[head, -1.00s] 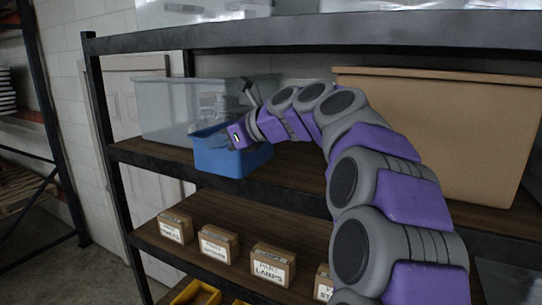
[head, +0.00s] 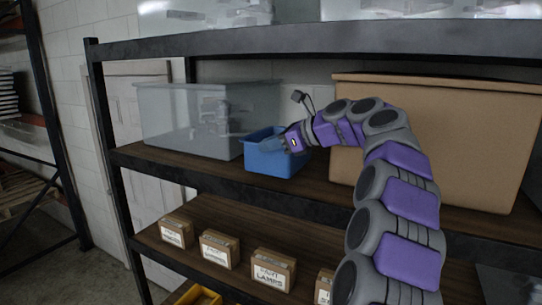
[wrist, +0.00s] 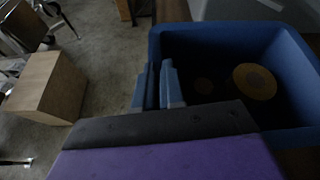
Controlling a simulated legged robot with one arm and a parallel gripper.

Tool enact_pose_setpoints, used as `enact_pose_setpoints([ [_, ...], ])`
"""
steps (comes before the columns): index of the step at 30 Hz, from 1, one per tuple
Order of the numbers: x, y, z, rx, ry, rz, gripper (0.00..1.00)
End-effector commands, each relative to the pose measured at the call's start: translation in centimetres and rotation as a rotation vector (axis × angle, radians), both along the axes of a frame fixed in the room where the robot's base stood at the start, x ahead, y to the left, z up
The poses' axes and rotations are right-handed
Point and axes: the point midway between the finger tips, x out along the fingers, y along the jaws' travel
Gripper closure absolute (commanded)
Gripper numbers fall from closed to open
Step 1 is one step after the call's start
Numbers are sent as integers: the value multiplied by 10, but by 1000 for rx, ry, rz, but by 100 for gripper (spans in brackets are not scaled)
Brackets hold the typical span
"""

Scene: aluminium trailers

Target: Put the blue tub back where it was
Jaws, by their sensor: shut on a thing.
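The blue tub (head: 262,163) is upright at the middle shelf, between the clear grey bin and the large tan bin. I cannot tell whether its base rests on the shelf or is just above it. My gripper (head: 283,144) is shut on the tub's near wall. In the wrist view, my gripper (wrist: 158,85) has its two fingers at the left wall of the blue tub (wrist: 235,34). A round yellowish thing and a smaller dim one lie inside the tub.
The clear grey bin (head: 185,122) stands close on the tub's left. The large tan bin (head: 470,145) stands to the right, partly behind my arm. The upper shelf beam (head: 300,42) runs above. Several labelled boxes (head: 219,249) sit on the shelf below.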

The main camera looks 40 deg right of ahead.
Motion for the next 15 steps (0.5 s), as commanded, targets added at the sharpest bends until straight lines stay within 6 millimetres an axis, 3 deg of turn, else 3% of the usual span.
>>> enact_pose_setpoints([
  [9, 0, -5, -26, 3, -1, -2, 100],
  [15, 0, -2, -30, -1, -3, -1, 100],
])
